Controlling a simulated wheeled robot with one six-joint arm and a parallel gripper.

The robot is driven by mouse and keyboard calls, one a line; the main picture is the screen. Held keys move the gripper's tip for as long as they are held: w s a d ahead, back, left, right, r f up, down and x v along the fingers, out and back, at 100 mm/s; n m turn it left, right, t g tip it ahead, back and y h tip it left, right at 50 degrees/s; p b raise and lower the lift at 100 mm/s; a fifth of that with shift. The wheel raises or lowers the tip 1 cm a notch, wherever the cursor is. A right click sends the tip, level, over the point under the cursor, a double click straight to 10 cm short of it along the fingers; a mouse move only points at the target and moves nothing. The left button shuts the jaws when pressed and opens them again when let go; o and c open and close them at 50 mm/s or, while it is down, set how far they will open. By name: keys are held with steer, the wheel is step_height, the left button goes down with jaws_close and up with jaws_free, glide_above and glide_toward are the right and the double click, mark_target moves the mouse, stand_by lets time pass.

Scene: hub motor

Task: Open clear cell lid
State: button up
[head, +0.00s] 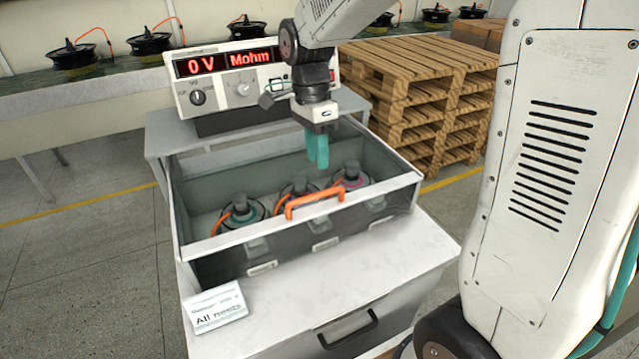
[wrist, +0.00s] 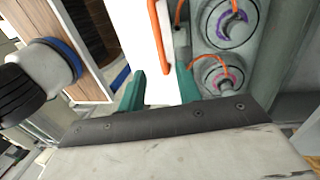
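The clear cell (head: 300,225) is a box on a grey cabinet, with a see-through lid that looks shut. An orange bar handle (head: 315,202) sits on the lid's pale front edge. Three hub motors with orange leads, such as the left one (head: 240,210), show inside. My gripper (head: 317,158), with teal fingers, points down above the cell, beyond the handle in the head view. In the wrist view my gripper (wrist: 159,88) has its fingers apart with nothing between them. The orange handle (wrist: 160,38) shows ahead of that gap, apart from the fingers.
A tester (head: 250,80) reading "0 V" and "Mohm" stands behind the cell, close to my gripper. A label card (head: 215,308) stands on the cabinet's front left. Wooden pallets (head: 425,100) are stacked at the back right. The cabinet top before the cell is mostly clear.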

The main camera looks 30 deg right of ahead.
steer(key=f, duration=0.2)
steer(key=s+f, duration=0.1)
steer(key=f, duration=0.4)
steer(key=shift+s+f, duration=0.2)
steer(key=shift+f, duration=0.2)
steer(key=shift+c, duration=0.3)
jaws_close()
steer(key=shift+w, duration=0.1)
